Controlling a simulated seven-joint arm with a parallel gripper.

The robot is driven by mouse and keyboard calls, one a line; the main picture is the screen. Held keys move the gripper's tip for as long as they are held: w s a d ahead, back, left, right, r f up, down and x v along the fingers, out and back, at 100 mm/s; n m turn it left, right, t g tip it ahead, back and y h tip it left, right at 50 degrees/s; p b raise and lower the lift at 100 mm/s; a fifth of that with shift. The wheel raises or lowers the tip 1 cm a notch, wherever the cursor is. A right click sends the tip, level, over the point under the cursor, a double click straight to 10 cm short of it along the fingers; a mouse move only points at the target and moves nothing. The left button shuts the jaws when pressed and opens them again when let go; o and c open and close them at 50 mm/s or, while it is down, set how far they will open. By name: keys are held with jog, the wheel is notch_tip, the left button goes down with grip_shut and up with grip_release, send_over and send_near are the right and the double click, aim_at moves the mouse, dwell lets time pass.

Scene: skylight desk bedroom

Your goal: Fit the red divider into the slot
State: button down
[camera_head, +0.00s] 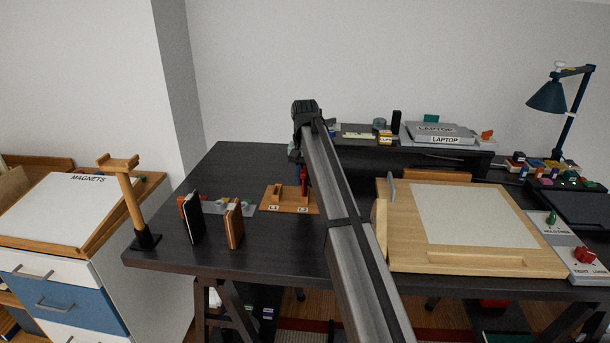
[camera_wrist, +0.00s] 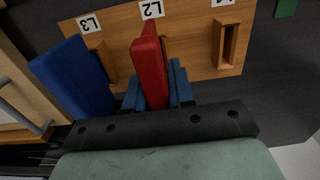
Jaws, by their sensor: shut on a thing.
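The red divider (camera_wrist: 150,68) is held between the two blue fingers of my gripper (camera_wrist: 154,92) in the wrist view. It also shows in the head view (camera_head: 304,178), standing over the wooden slot board (camera_head: 280,193). In the wrist view the divider lies in line with the slot marked L2 on the board (camera_wrist: 190,35) and mostly covers it. I cannot tell whether its lower edge is inside the slot or just above it. An open, empty slot (camera_wrist: 227,45) is to the right. My arm partly hides the board in the head view.
A blue block (camera_wrist: 72,80) stands by the L3 slot, close to my left finger. Dark and brown upright folders (camera_head: 234,224) stand left of the board. A wooden drawing board (camera_head: 470,262) lies right of my arm. A wooden stand (camera_head: 127,200) is at the desk's left corner.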

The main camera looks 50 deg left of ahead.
jog(key=shift+f, duration=0.7)
jog(key=c, duration=0.9)
grip_release()
notch_tip(320, 180, up, 14)
jog(key=shift+f, duration=0.1)
